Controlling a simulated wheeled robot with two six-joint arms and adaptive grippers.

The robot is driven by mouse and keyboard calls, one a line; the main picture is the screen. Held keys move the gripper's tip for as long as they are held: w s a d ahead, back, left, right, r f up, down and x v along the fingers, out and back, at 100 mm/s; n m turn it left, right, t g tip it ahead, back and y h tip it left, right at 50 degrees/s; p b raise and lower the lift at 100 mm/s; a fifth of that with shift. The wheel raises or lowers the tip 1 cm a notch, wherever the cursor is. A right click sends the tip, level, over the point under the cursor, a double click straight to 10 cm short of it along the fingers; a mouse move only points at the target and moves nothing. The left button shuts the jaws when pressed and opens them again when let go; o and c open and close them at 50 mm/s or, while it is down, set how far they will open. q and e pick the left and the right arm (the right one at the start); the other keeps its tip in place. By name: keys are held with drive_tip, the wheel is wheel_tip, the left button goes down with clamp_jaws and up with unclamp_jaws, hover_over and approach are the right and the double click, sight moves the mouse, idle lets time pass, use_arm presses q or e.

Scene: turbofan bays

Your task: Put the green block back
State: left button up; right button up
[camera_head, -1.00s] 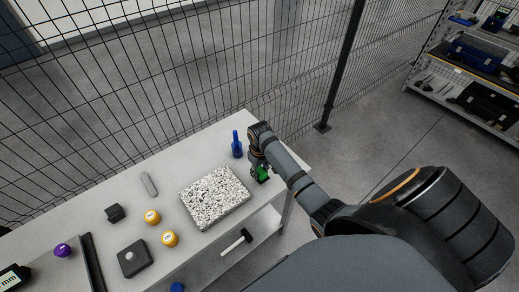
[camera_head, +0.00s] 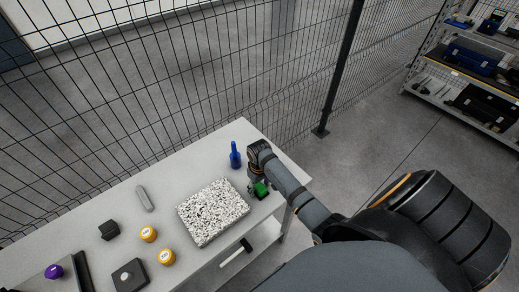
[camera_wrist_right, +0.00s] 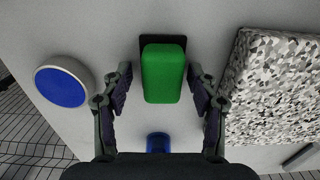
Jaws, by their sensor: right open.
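The green block (camera_head: 261,190) is near the right end of the table, below the end of my right arm. In the right wrist view the green block (camera_wrist_right: 163,74) lies between the two fingers of my right gripper (camera_wrist_right: 160,88). The fingers are open, with a gap on each side of the block. A dark square piece (camera_wrist_right: 181,42) shows behind the block's top edge; I cannot tell whether the block rests on it. My left gripper is not in view.
A speckled stone plate (camera_head: 212,211) lies left of the gripper. A blue bottle-like object (camera_head: 235,156) stands close behind it. In the wrist view a round blue-topped piece (camera_wrist_right: 62,86) sits left of the fingers. Yellow-capped pieces (camera_head: 148,234) are farther left. A mesh fence runs behind the table.

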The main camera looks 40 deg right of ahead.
sight(260, 186)
drive_tip(key=shift+r, duration=0.5)
use_arm(q)
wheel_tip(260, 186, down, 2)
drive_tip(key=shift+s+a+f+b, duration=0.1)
drive_tip(key=shift+b, duration=0.95)
use_arm(e)
wheel_tip(260, 186, up, 12)
drive_tip(key=shift+f, duration=0.25)
